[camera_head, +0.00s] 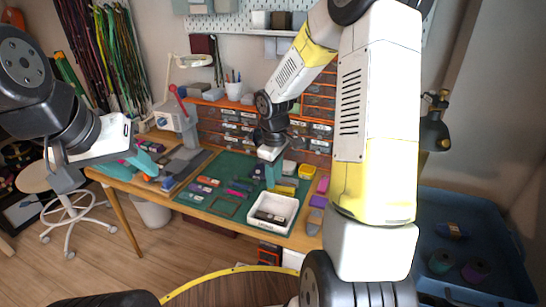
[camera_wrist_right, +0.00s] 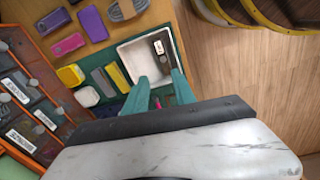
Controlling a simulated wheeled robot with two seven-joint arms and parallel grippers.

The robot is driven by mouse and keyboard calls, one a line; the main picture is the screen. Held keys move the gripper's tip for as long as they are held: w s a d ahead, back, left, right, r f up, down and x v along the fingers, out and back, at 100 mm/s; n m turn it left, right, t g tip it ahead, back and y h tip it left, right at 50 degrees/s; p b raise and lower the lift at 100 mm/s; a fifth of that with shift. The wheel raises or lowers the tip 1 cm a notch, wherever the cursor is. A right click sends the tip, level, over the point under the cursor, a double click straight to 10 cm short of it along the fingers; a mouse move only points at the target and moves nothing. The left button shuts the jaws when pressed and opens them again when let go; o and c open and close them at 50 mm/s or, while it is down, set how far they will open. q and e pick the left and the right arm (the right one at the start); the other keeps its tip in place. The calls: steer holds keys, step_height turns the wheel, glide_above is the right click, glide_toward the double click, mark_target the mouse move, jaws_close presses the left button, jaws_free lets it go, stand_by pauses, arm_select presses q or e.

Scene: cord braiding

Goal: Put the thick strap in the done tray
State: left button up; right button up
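A white tray (camera_head: 258,222) stands at the front right of the green mat; it also shows in the right wrist view (camera_wrist_right: 129,56). A dark item with a pale part (camera_wrist_right: 160,48) lies inside it; it also shows in the head view (camera_head: 270,217). I cannot tell for sure which item is the thick strap. My right gripper (camera_head: 272,178) hangs over the mat just behind the tray. Its teal fingers (camera_wrist_right: 163,90) are apart with nothing held between them. My left gripper (camera_head: 138,162) is over the left end of the bench, its teal fingers apart and seemingly empty.
Several small coloured bundles (camera_head: 208,182) lie on the green mat (camera_head: 222,206). Drawers (camera_head: 236,127) line the back. A blue bin (camera_head: 480,215) stands at the right.

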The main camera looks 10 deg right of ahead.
steer(key=s+r+m+t, duration=0.15)
steer(key=s+r, duration=0.25)
steer(key=r, duration=0.4)
steer(key=s+r+m+t, duration=0.1)
steer(key=s+r+m, duration=0.2)
steer(key=s+r, duration=0.3)
steer(key=s+a+r+m+t+y, duration=0.1)
steer(key=s+r+m+t+y, duration=0.1)
steer(key=s+r, duration=0.6)
steer(key=s+m+t, duration=0.1)
steer(key=s+m, duration=0.1)
steer(key=shift+s+m, duration=0.25)
steer(key=shift+m, duration=0.1)
steer(key=shift+a, duration=0.1)
